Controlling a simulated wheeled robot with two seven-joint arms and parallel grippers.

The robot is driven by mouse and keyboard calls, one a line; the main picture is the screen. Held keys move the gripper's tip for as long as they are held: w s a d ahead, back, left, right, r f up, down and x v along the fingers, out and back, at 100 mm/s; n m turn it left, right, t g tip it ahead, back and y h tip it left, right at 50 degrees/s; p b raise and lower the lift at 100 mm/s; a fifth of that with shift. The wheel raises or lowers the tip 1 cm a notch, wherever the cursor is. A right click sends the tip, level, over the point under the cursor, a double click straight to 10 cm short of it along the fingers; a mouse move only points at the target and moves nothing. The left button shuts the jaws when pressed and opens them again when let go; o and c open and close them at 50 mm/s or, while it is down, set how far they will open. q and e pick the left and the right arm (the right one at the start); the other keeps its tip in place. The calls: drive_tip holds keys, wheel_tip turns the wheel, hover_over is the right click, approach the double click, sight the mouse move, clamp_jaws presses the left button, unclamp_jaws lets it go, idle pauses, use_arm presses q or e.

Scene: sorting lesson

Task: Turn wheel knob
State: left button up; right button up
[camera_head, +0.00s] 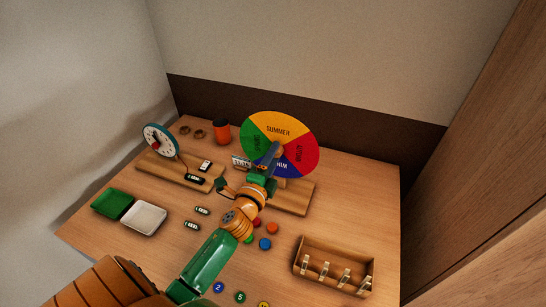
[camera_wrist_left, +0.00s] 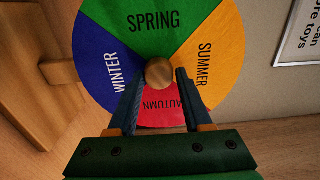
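The season wheel (camera_head: 290,124) stands upright on a wooden base (camera_head: 296,203) at the back of the table, with green, yellow, red and blue sectors. The left wrist view shows the wheel (camera_wrist_left: 211,48) close up, with SPRING at the top and AUTUMN at the bottom. Its round wooden knob (camera_wrist_left: 159,72) is at the centre. My left gripper (camera_head: 272,153) is in front of the wheel. In the left wrist view its fingers (camera_wrist_left: 162,78) are apart, one on each side of the knob, with narrow gaps seeming to show. My right gripper is out of view.
A toy clock (camera_head: 159,140) and an orange cup (camera_head: 222,131) stand left of the wheel. A green tray (camera_head: 112,204) and a white tray (camera_head: 145,217) lie at the left. A wooden box (camera_head: 333,263) stands at the front right. Coloured discs (camera_head: 265,243) lie near my arm.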

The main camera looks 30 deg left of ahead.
use_arm(q)
drive_tip(key=o, duration=0.3)
drive_tip(key=shift+w, duration=0.1)
drive_tip(key=b+v, duration=0.1)
drive_tip(key=v, duration=0.6)
drive_tip(key=shift+f, duration=0.1)
